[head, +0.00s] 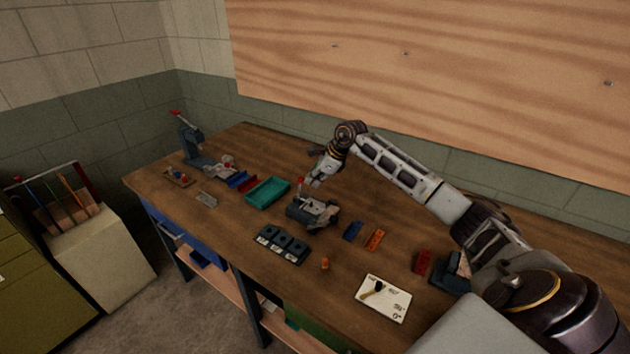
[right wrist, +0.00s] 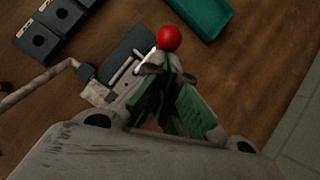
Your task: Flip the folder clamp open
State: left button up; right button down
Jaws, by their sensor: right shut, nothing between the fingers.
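The folder (head: 306,210) is a small grey bench tool in the middle of the wooden bench. Its clamp lever ends in a red ball knob (head: 300,181), which stands up above the tool. In the right wrist view the red ball (right wrist: 168,38) is just beyond my fingertips, and the folder's pale slotted body (right wrist: 112,88) lies to the left with a rod handle. My right gripper (head: 311,184) is low over the folder, right beside the knob. It is shut and empty, with green finger pads (right wrist: 172,92). I cannot tell whether it touches the lever. My left gripper is out of view.
A teal tray (head: 267,191) lies just left of the folder, and dark socketed blocks (head: 282,246) lie in front. Blue (head: 353,230) and orange (head: 375,239) pieces lie to the right. A white card (head: 383,298) is near the front edge. A red-handled press (head: 191,145) stands far left.

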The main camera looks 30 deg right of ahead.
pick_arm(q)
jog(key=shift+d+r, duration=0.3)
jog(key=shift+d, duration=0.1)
pick_arm(e)
jog(key=shift+w+r, duration=0.15)
